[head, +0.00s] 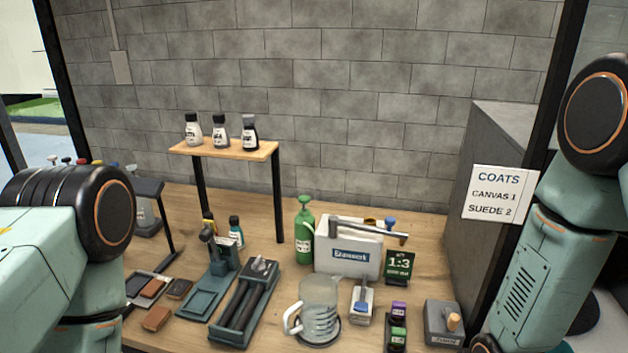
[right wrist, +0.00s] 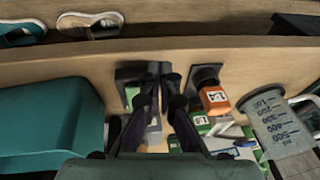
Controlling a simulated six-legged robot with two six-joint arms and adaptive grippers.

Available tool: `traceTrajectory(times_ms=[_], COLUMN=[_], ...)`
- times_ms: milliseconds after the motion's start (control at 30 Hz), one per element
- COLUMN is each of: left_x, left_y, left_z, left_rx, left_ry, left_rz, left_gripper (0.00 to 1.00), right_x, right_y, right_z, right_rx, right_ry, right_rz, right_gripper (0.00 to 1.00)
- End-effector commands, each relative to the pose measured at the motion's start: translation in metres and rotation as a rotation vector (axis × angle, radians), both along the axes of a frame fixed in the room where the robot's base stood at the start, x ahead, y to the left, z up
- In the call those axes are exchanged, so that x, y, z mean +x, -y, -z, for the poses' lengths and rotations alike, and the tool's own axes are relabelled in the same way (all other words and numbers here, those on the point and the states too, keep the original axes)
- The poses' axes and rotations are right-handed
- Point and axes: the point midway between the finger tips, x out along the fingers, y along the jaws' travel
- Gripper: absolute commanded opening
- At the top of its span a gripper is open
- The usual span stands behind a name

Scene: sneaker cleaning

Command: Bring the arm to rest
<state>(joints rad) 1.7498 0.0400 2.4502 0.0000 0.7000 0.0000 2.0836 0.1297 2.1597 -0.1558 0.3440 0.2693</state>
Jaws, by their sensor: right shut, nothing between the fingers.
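My right arm (head: 555,240) stands at the right edge in the head view, folded with its upper joint high. Its gripper is not clearly seen there. In the right wrist view my right gripper (right wrist: 163,88) shows as dark fingers close together, shut and empty, over a wooden surface with small items. My left arm (head: 80,230) is at the left edge in the head view, and its gripper is outside the picture.
The wooden bench holds a clear jug (head: 319,312), a green spray bottle (head: 305,235), a white Steamwork box (head: 345,258), a brush tray (head: 245,300) and a grey block (head: 442,325). A shelf (head: 225,149) carries three bottles. A dark cabinet (head: 490,140) stands near my right arm.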

Motion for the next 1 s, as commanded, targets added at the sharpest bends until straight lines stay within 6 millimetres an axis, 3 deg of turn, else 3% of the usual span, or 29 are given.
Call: traceTrajectory(times_ms=[33, 100, 600, 800, 1000], left_x=[0.000, 0.000, 0.000, 0.000, 0.000], left_y=[0.000, 0.000, 0.000, 0.000, 0.000], left_z=[0.020, 0.034, 0.129, 0.145, 0.144], left_rx=[0.000, 0.000, 0.000, 0.000, 0.000], left_ry=[0.000, 0.000, 0.000, 0.000, 0.001], left_rz=[0.000, 0.000, 0.000, 0.000, 0.000], left_gripper=[0.40, 0.40, 0.40, 0.40, 0.40], right_x=[-0.017, -0.037, -0.190, -0.213, -0.216], right_y=[-0.002, -0.003, -0.001, -0.002, -0.002], right_z=[0.028, 0.050, 0.178, 0.201, 0.202], right_rx=[-0.014, -0.033, -0.108, -0.106, -0.105], right_ry=[-0.003, -0.005, -0.203, -0.255, -0.263], right_rz=[-0.032, -0.071, -0.188, -0.198, -0.198], right_gripper=[0.00, 0.00, 0.00, 0.00, 0.00])
